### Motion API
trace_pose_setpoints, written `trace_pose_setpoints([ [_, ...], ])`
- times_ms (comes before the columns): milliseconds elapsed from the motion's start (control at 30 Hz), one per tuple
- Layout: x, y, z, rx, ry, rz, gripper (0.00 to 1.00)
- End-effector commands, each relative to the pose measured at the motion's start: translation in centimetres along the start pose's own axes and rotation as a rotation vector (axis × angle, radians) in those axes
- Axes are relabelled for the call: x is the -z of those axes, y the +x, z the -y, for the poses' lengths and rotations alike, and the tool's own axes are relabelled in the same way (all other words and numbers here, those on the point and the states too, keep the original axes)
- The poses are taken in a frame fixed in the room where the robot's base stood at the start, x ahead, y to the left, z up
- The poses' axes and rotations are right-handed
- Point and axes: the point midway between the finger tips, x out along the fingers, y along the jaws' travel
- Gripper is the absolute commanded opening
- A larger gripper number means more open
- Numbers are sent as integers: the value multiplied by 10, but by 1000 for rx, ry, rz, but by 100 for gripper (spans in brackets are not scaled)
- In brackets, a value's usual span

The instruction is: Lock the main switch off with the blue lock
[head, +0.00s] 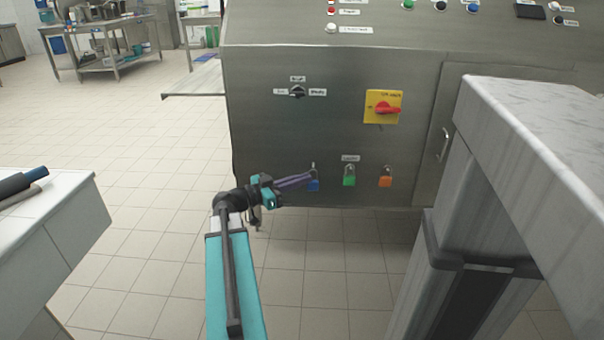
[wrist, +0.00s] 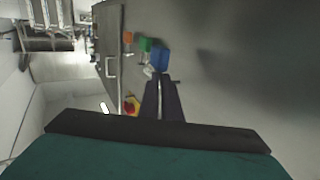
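The main switch (head: 383,108) is a red rotary handle on a yellow plate, on the grey machine front; part of its yellow plate also shows in the wrist view (wrist: 131,105). The blue lock (head: 313,186) is leftmost in the row of padlocks under a small label; it also shows in the wrist view (wrist: 160,58). My gripper (head: 311,177) reaches in from the left, its dark fingertips at the top of the blue lock. In the wrist view its fingers (wrist: 160,78) lie close together, ending at the blue lock. Whether they clasp it is unclear.
A green padlock (head: 349,177) and an orange padlock (head: 386,179) hang to the right of the blue one. A black selector knob (head: 297,92) is left of the main switch. A marble-topped counter (head: 545,135) stands close on the right, a white counter (head: 45,225) on the left.

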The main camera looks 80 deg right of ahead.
Motion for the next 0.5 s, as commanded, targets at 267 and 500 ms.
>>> trace_pose_setpoints([
  [267, 0, 6, 11, 0, 0, -1, 0],
  [500, -3, 19, 28, -1, 3, -1, 0],
])
